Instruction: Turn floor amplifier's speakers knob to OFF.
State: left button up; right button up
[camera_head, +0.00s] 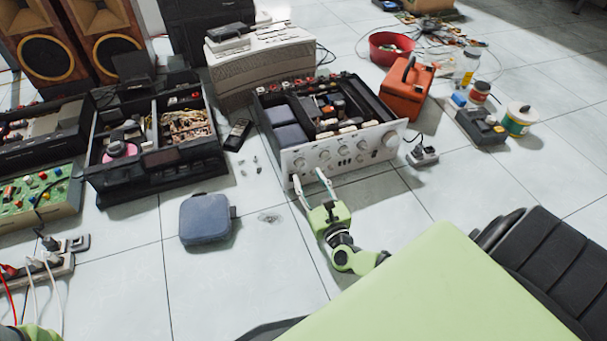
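The floor amplifier (345,152) sits on the tiles with its top cover off and its silver front panel facing me. The panel carries several small knobs and a large round knob (390,139) at its right end. A smaller knob (299,164) is near the left end. I cannot read the labels, so I cannot tell which is the speakers knob. My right gripper (309,176) is at the panel's lower left, its two pale fingers spread apart with nothing seen between them. Whether the tips touch the panel is unclear. My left gripper's fingers are not seen; only a green part shows at the bottom left corner.
Left of the amplifier are a remote (238,134), small loose parts and a blue-grey pouch (205,219). An opened black unit (157,165) stands further left. Floor before the panel is mostly clear.

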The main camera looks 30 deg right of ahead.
aim_at(302, 166)
jog(key=b+x, duration=0.1)
jog(key=x, duration=0.4)
jog(key=shift+b, duration=0.3)
grip_shut()
